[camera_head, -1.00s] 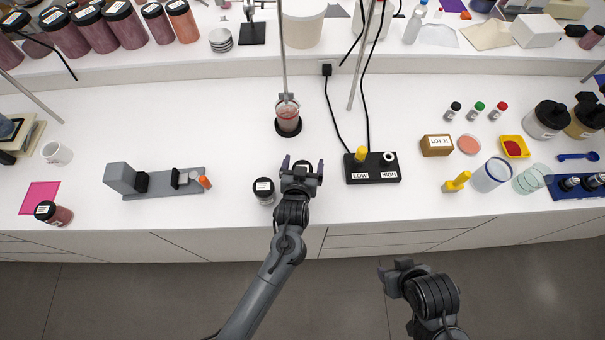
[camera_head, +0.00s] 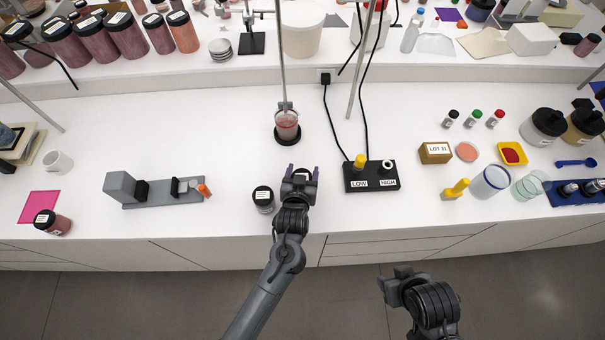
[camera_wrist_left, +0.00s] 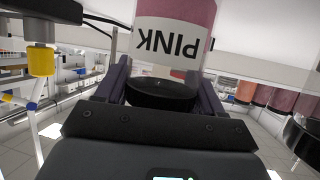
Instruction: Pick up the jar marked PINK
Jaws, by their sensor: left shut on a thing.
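The jar marked PINK (camera_wrist_left: 172,40) shows in the left wrist view, with a pink body, a white label and a black lid (camera_wrist_left: 160,95). The lettering appears upside down there. My left gripper (camera_head: 301,174) is shut on this jar, with a finger on each side of it. In the head view the gripper covers most of the jar, near the front of the bench. I cannot tell whether the jar touches the bench. My right gripper (camera_head: 394,278) hangs in front of the bench, and its jaw opening is unclear.
A second black-lidded jar (camera_head: 263,198) stands close to the left of my left gripper. A black LOW/HIGH box (camera_head: 371,177) is to the right. A stirred beaker (camera_head: 287,126) stands behind, and a grey clamp-like fixture (camera_head: 160,190) is further left.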

